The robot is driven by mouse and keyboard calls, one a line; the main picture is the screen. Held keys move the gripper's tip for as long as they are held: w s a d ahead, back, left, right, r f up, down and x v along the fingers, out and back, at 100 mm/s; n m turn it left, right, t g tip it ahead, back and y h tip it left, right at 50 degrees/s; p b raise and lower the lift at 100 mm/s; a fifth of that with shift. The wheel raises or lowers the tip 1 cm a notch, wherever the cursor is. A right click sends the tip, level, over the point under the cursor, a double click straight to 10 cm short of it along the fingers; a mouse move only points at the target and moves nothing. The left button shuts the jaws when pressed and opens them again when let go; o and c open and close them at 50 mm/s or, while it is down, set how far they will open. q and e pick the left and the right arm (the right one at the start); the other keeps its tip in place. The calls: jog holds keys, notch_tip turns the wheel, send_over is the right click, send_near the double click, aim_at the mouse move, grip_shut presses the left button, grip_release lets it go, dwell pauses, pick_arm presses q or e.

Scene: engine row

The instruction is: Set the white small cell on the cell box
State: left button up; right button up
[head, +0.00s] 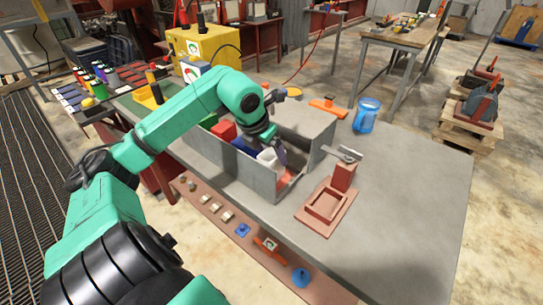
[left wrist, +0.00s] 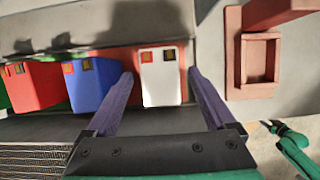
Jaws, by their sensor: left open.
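The white small cell (left wrist: 160,76) stands in the row at the end nearest the holder; in the head view it (head: 267,157) is partly hidden by my gripper. My left gripper (head: 275,152) is open, pointing down into a grey open-topped trough (head: 262,180). In the left wrist view its two purple fingers stand on either side of the white cell, with a gap visible at each side. A reddish-brown square holder (head: 322,210) with a hollow stands on the table to the right. I cannot tell whether trough or holder is the cell box.
A blue cell (left wrist: 95,85) and a red cell (left wrist: 38,85) stand beside the white one. A red post (head: 343,178) with a grey top rises behind the holder. A blue jug (head: 366,116) stands at the back. The table's right part (head: 420,200) is clear.

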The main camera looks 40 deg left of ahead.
pick_arm(q)
jog(key=b+v, duration=0.1)
jog(key=v, duration=0.9)
jog(key=shift+s+d, duration=0.1)
